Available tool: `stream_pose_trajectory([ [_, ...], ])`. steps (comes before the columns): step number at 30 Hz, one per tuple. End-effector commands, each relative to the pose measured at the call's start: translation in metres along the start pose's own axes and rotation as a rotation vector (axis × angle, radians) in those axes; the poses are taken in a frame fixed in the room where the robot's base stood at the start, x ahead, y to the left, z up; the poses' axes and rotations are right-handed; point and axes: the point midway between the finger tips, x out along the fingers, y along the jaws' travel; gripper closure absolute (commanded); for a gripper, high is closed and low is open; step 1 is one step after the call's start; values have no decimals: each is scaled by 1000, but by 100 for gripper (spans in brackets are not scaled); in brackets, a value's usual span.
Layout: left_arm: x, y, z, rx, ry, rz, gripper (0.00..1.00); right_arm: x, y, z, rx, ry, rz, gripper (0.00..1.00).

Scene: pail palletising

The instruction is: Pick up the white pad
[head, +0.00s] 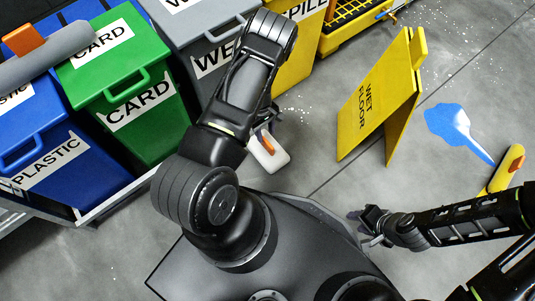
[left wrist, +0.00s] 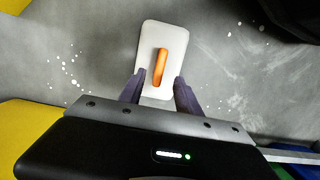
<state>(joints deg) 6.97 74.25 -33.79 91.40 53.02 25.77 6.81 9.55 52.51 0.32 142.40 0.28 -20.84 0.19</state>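The white pad (head: 278,160) is a flat white rectangle with rounded corners and an orange handle. In the head view it shows just below my left forearm, partly covered by it. In the left wrist view the pad (left wrist: 150,35) lies ahead of my left gripper (left wrist: 160,80), its orange handle pointing roughly along the fingers. The two fingers are apart, one at each side of the pad's near end, with nothing clamped between them. I cannot tell how far above the pad they are. My right gripper (head: 366,227) is at the lower right, away from the pad, its fingers apart and empty.
Green (head: 118,65), blue (head: 50,150) and grey (head: 190,30) bins line the left and top. A yellow wet floor sign (head: 372,105) stands right of the pad. A blue spill (head: 447,122) and a yellow object with an orange part (head: 503,172) lie further right. Grey floor is open between.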

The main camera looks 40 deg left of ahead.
Motion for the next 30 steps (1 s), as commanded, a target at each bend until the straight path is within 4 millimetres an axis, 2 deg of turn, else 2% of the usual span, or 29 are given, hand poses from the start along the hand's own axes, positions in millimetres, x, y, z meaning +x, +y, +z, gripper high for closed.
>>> stream_pose_trajectory([
  [8,-1,0,0,-2,0,1,60,-1,0,0,0,1,0,64],
  [16,23,0,0,-2,0,0,60,9,3,-1,1,5,0,64],
  [26,26,0,0,-1,0,1,60,9,3,-2,1,6,1,64],
  [30,37,0,0,1,0,-1,60,15,5,-2,1,8,1,64],
])
